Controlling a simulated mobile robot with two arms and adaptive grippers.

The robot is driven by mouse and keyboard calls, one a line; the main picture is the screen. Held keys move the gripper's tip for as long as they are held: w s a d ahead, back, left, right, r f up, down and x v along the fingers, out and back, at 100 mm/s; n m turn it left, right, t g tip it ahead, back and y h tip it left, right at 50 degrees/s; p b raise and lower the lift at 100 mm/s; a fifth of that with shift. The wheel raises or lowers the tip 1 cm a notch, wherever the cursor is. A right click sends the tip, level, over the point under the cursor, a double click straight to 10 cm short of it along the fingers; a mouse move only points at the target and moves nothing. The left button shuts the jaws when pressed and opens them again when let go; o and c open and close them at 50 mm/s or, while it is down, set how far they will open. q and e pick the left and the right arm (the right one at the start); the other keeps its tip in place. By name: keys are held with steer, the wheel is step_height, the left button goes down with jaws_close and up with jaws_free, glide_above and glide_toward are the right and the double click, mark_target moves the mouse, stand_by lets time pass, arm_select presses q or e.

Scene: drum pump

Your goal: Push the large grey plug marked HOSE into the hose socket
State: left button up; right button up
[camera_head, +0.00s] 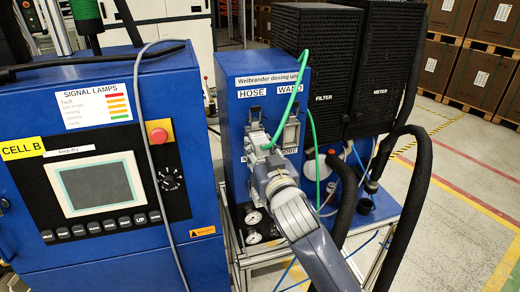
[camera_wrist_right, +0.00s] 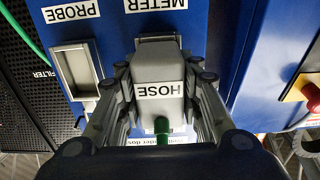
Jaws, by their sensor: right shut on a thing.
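The large grey plug marked HOSE (camera_wrist_right: 160,72) is between the two fingers of my right gripper (camera_wrist_right: 163,80) in the right wrist view, its label upside down there. A green cable leaves its near end. In the head view, my right gripper (camera_head: 258,140) holds the plug at the upper left of the blue dosing unit's front (camera_head: 234,125), below the HOSE label (camera_head: 251,93). The hose socket is hidden behind plug and fingers; I cannot tell how deep the plug sits. My left gripper is not in view.
An empty grey-framed socket (camera_wrist_right: 75,70) is beside the plug; it also shows below the WAND label (camera_head: 291,132). The green cable (camera_head: 297,84) arches up in front. A blue control cabinet (camera_head: 120,245) stands left; black FILTER and METER boxes (camera_head: 315,65) and thick black hoses (camera_head: 415,185) stand right.

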mark_target(263, 155)
steer(key=shift+w+r, duration=0.1)
steer(key=shift+r, duration=0.05)
steer(key=o, duration=1.1)
steer(key=shift+o, duration=0.7)
steer(key=shift+w, duration=0.1)
steer(key=shift+p+v, duration=0.8)
steer(key=shift+v, duration=1.35)
steer(key=p+v, duration=0.1)
steer(key=v, duration=0.4)
steer(key=shift+a, duration=0.1)
